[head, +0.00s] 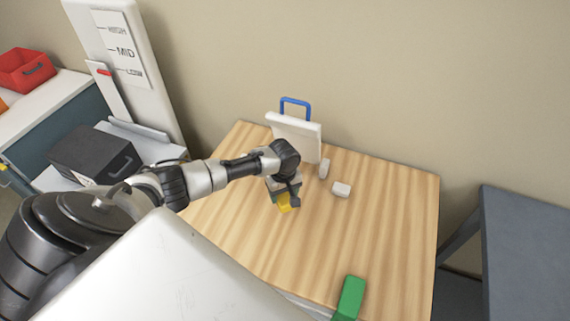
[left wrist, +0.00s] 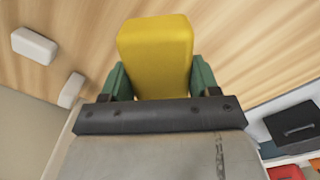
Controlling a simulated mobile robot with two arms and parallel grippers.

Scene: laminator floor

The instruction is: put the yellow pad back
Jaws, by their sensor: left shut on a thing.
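The yellow pad (head: 284,203) is in my left gripper (head: 287,197), over the wooden table. In the left wrist view the yellow pad (left wrist: 156,50) sits between the green fingers of my left gripper (left wrist: 158,78), which are shut on it. I cannot tell from these views whether the pad touches the table top. My right gripper is not in view.
The wooden table (head: 385,215) carries a white panel with a blue handle (head: 296,130), two small white blocks (head: 341,189) and a green block (head: 349,297). A grey table (head: 525,240) stands right. A lever panel (head: 122,60), dark box (head: 97,155) and red bin (head: 25,70) are left.

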